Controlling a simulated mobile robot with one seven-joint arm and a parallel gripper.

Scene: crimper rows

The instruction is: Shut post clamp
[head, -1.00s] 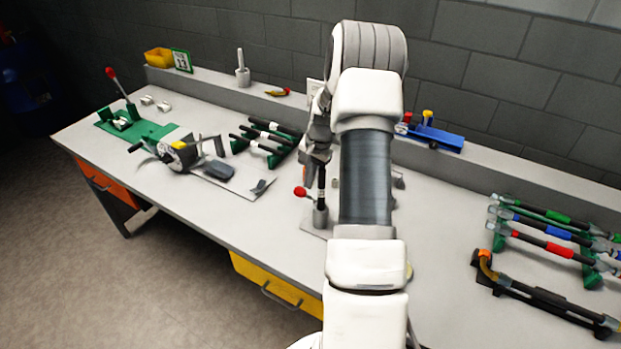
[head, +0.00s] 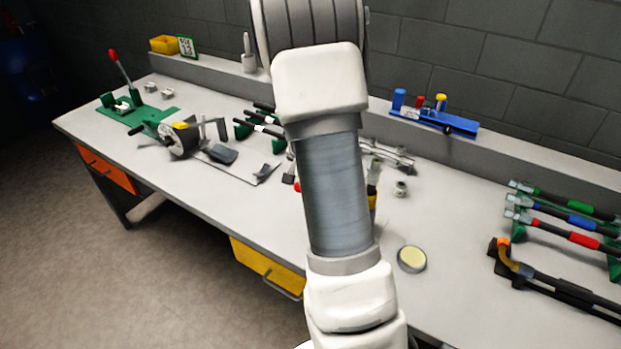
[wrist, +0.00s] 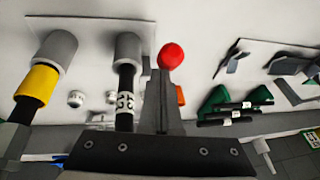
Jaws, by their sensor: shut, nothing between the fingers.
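The post clamp's red ball knob (wrist: 171,56) shows in the wrist view, just beyond the tips of my gripper (wrist: 163,76). My fingers are together and empty; I cannot tell whether they touch the knob. A grey cylindrical holder (wrist: 128,48) with a black post (wrist: 125,100) bearing a white patterned label stands just left of the fingers. A second grey holder (wrist: 56,50) with a yellow-banded post (wrist: 36,85) is farther left. In the head view only a sliver of the red knob (head: 297,187) shows; my arm hides the gripper and most of the clamp.
On the bench (head: 225,205), a green-based fixture (head: 150,117) and a crank device (head: 183,138) stand left. A blue fixture (head: 435,118) is on the back ledge. A round yellow-topped disc (head: 412,259) and racked tools (head: 570,225) are right. Bare bench lies around the disc.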

